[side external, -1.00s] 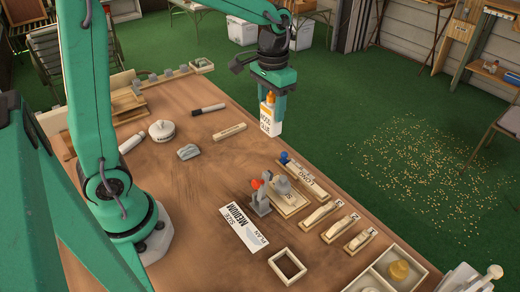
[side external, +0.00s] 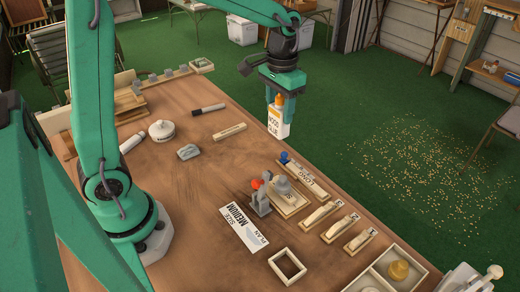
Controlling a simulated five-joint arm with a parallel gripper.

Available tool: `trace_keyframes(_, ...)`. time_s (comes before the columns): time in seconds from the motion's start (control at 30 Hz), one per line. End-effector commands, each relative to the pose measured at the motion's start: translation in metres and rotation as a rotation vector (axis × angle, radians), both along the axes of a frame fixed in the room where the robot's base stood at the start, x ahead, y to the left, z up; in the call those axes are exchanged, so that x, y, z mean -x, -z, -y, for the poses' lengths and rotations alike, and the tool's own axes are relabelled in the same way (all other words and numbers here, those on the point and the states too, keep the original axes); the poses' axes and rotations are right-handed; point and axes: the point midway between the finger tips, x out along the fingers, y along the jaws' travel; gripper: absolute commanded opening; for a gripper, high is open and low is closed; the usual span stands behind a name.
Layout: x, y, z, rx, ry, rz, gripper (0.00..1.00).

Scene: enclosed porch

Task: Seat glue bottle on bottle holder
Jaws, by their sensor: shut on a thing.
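The glue bottle (side external: 278,126) is white with an orange cap and a wood glue label. My gripper (side external: 281,101) is shut on its upper part and holds it upright, above the far right edge of the workbench. An open square wooden frame (side external: 288,265), which looks like the bottle holder, lies at the bench's front. It is empty and well apart from the bottle.
The wooden bench (side external: 190,180) carries a white "size medium" plan card (side external: 244,229), a grey clamp (side external: 260,197), several labelled wooden blocks (side external: 322,217) and a divided tray (side external: 385,275). A marker (side external: 208,109) and a round white tin (side external: 161,131) lie behind. The bench middle is fairly clear.

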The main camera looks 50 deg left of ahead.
Motion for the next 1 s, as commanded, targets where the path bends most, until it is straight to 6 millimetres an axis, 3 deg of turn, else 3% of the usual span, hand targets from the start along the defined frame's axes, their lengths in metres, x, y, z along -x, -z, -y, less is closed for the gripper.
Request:
trace_keyframes(0.47, 0.036, 0.021, 0.106, 0.000, 0.009, 0.000, 0.21)
trace_keyframes(1.0, 0.119, 0.047, 0.210, 0.000, 0.008, 0.000, 0.21)
